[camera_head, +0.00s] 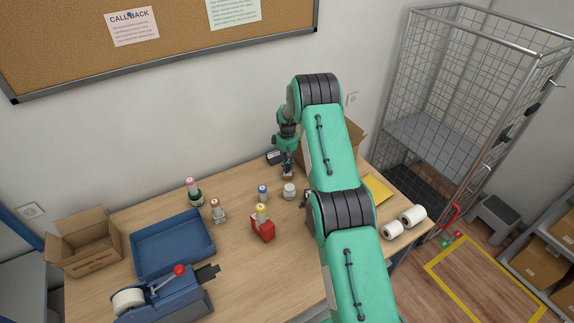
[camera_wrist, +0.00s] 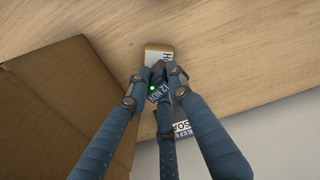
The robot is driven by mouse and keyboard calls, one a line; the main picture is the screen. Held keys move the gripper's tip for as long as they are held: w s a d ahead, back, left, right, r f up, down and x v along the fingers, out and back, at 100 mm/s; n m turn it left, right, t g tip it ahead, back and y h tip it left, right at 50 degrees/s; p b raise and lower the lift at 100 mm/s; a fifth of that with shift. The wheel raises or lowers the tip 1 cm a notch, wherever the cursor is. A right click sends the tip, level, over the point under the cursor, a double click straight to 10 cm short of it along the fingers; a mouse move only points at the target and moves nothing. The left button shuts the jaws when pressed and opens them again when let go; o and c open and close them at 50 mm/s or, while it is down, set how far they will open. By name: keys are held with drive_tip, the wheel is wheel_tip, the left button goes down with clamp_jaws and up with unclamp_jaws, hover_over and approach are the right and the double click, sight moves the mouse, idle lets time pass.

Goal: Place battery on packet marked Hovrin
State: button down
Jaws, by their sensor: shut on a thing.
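My gripper (camera_wrist: 160,82) is shut on the battery (camera_wrist: 158,96), a small dark block with white lettering, partly hidden by the fingers. A tan packet with a white label (camera_wrist: 164,54) lies on the counter just beyond the fingertips. Only an "H" shows clearly on its label; the rest is covered. The battery overlaps the packet's near end in the wrist view, and I cannot tell whether they touch. In the head view my gripper (camera_head: 288,167) is low over the tan packet (camera_head: 288,177) near the wall.
A dark box with a white label (camera_wrist: 182,129) lies close to the fingers, and an open cardboard box (camera_wrist: 55,100) stands beside them.

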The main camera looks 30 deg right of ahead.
sight(287, 163)
drive_tip(key=shift+f, duration=0.15)
drive_tip(key=c, duration=1.5)
unclamp_jaws()
drive_tip(key=shift+c, duration=0.2)
wheel_tip(287, 163, up, 12)
drive_tip(key=b, duration=0.1)
drive_tip(key=shift+b, duration=0.35)
drive_tip(key=shift+r, duration=0.2)
